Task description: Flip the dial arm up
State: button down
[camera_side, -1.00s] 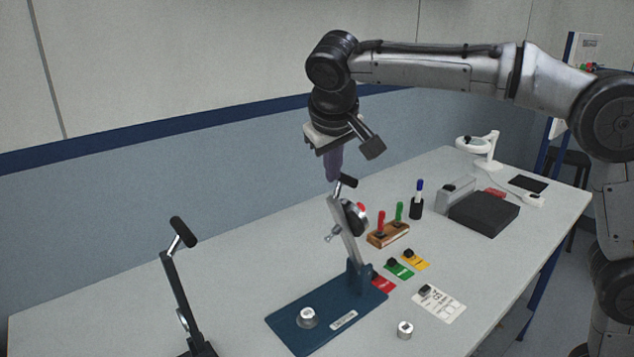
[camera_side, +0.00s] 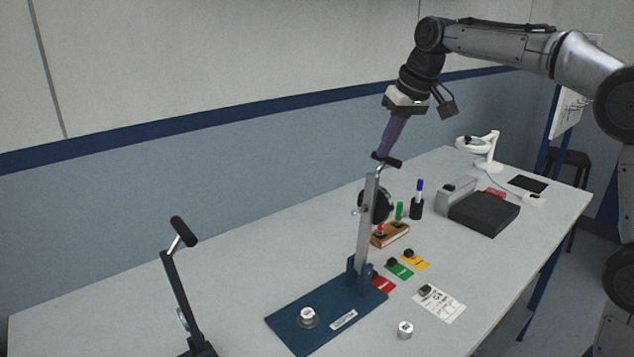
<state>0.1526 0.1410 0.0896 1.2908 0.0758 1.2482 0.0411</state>
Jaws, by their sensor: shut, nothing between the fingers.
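The dial arm (camera_side: 367,225) is a grey metal bar on a dark blue base plate (camera_side: 287,328). It stands close to upright, with a slight lean to the right at its top. A round black dial (camera_side: 380,205) is fixed to its side near the top, and a black handle (camera_side: 387,161) tops it. My gripper (camera_side: 383,155) points down and slightly left, with its purple fingers shut. The fingertips are at the black handle; whether they touch it I cannot tell. Nothing shows between the fingers.
A second, dark stand with a black handle (camera_side: 183,231) is at the lower left. Right of the dial arm are a wooden block with red and green handles (camera_side: 391,234), coloured cards (camera_side: 399,270), a pen cup (camera_side: 416,209) and a black box (camera_side: 484,213). The table's left middle is clear.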

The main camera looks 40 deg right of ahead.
jog(key=shift+d+f, duration=0.15)
jog(key=shift+d, duration=0.4)
jog(key=shift+a, duration=0.15)
